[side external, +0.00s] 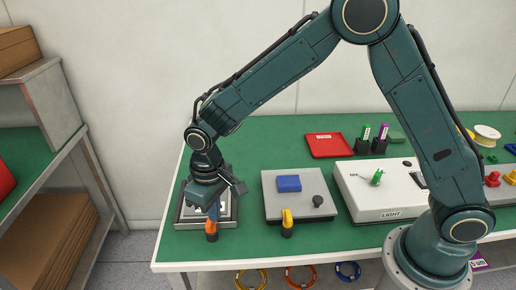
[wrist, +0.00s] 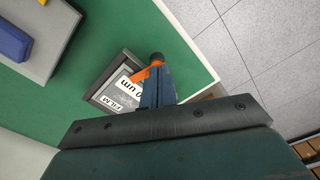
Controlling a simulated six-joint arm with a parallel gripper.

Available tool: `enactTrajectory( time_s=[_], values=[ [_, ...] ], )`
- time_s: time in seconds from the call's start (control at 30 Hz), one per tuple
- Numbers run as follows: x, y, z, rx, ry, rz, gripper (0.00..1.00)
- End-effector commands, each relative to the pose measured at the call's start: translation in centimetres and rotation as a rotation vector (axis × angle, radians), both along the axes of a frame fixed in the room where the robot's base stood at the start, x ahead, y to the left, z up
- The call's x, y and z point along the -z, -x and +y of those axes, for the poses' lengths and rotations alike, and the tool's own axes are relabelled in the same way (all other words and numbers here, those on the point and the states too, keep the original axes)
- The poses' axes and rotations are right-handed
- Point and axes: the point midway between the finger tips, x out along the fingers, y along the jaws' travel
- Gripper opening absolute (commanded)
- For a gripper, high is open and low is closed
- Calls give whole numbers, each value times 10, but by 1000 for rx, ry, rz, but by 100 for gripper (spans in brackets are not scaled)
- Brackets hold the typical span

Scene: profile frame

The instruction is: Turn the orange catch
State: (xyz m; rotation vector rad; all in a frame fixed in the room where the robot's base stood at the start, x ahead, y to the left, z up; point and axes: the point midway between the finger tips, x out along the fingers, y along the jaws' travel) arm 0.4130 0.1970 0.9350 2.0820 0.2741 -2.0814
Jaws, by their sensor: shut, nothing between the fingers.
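The orange catch (side external: 211,226) with its dark round knob sits at the front edge of a dark-rimmed frame (side external: 182,217) at the left end of the green table. In the wrist view the catch (wrist: 140,75) shows partly behind my fingers, with its black knob beyond the tips. My gripper (side external: 213,212) is shut and empty, pointing down right at the catch. In the wrist view my gripper (wrist: 157,78) covers part of the catch; I cannot tell whether it touches. The frame (wrist: 96,92) holds a grey plate with white printed labels, partly hidden by my gripper.
Right of the frame stands a grey box (side external: 270,205) with a blue block (side external: 289,183), a yellow catch (side external: 287,218) and a dark knob. A white box (side external: 375,205) marked LIGHT and a red tray (side external: 328,145) lie farther right. The table's left and front edges are close.

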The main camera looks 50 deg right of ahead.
Motion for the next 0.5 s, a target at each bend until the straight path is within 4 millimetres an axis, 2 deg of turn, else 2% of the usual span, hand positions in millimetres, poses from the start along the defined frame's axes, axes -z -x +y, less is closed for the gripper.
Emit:
enactTrajectory(
  time_s=[0.2,0.5],
  values=[
    [-15,0,0,0,0,0,0],
    [-17,0,0,0,0,0,0]
  ],
)
